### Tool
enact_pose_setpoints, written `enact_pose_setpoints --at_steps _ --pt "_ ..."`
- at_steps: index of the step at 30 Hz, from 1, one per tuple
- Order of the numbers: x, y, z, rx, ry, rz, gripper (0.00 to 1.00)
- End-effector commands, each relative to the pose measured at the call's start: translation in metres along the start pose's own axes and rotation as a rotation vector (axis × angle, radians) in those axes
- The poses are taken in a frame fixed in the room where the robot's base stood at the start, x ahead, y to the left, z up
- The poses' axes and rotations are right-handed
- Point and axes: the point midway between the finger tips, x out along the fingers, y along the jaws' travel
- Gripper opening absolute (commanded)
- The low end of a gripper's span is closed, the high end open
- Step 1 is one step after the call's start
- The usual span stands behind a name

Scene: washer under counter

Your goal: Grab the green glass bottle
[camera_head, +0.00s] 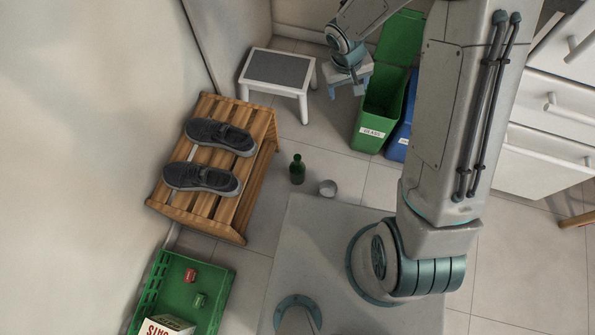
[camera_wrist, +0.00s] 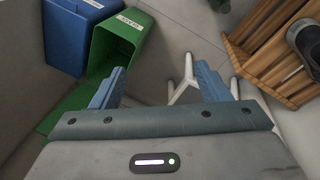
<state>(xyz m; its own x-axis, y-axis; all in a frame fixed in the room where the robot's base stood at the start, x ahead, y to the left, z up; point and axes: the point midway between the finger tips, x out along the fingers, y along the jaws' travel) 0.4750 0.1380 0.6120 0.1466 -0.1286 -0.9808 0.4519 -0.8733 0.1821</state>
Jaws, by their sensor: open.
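My gripper (camera_head: 346,86) is well above the floor at the top of the head view, up and to the right of the bottle, near the step stool and the green bin. In the wrist view my gripper (camera_wrist: 160,88) has its two blue fingers spread wide with nothing between them.
A wooden rack (camera_head: 200,205) with dark shoes is on the left. A step stool (camera_head: 278,70), green bin (camera_head: 378,115), blue bin (camera_head: 402,135) and green crate (camera_head: 170,280) stand around. Floor right of the can is partly clear.

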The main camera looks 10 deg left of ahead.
Motion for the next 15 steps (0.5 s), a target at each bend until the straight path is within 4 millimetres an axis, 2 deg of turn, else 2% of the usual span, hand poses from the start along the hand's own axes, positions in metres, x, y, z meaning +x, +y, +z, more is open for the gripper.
enact_pose_setpoints --at_steps 1,6,9,12,15 --pt "0.045 -0.022 -0.003 -0.037 -0.012 -0.016 0.69" --pt "0.141 -0.084 -0.009 -0.135 -0.022 -0.075 0.69" --pt "0.19 -0.118 -0.007 -0.182 -0.03 -0.113 0.69" --pt "0.228 -0.146 -0.001 -0.216 -0.037 -0.147 0.69" --pt "0.253 -0.166 0.004 -0.239 -0.043 -0.172 0.69"
